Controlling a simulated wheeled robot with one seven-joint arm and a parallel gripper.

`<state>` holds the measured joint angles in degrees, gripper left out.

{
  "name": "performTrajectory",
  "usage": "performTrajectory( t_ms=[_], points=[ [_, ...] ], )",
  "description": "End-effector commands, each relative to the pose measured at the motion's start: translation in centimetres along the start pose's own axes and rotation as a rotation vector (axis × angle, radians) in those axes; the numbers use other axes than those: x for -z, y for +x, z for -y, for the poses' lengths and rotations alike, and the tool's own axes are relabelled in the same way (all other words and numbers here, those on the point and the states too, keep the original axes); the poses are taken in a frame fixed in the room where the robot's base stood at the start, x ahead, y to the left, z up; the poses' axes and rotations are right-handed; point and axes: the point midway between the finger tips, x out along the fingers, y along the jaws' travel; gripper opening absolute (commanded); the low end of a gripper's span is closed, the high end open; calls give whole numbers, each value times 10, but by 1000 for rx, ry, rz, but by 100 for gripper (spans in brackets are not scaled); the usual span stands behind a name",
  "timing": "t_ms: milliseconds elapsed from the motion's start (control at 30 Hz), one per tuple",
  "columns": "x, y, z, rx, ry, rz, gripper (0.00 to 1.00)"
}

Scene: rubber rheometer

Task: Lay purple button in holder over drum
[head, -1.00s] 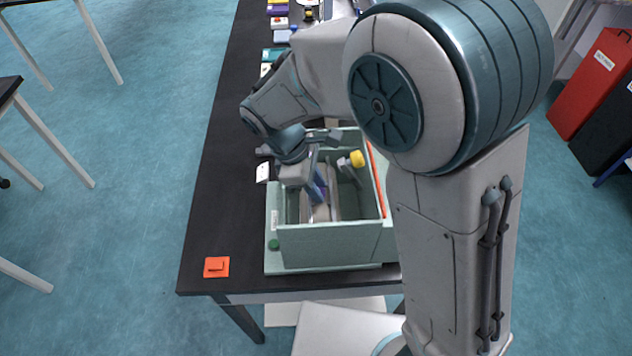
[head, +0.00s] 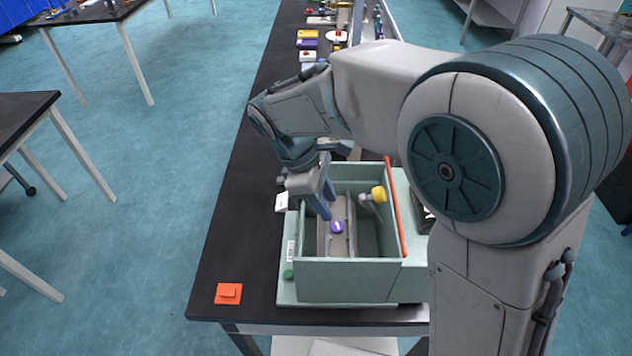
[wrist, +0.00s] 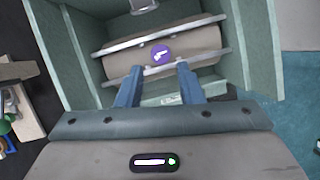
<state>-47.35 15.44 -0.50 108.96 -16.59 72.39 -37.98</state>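The purple button (head: 337,227) is a small round disc with a white mark. It lies on the grey drum (head: 324,240) inside the pale green machine box (head: 348,282). In the wrist view the purple button (wrist: 162,54) sits on the curved drum face (wrist: 120,68), between two metal rails (wrist: 125,46). My gripper (head: 326,203) is above the box, and its blue fingers (wrist: 157,82) are apart with nothing between them. The button is beyond the fingertips, apart from them. I cannot make out a separate holder around the button.
A yellow knob (head: 378,194) stands inside the box, by its right side. An orange strip (head: 394,205) runs along the right wall. An orange block (head: 228,294) lies on the black bench (head: 222,245) at front left. Several small items lie farther back.

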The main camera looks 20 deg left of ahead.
Motion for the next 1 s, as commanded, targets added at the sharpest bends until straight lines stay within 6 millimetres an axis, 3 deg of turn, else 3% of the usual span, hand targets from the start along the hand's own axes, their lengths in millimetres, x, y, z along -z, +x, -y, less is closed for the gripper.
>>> performTrajectory(
  t_ms=[200,333,1000],
  points=[
    [0,-42,0,-1,0,-2,34],
    [0,-56,0,0,1,-1,34],
    [0,-62,0,1,0,1,34]
  ],
)
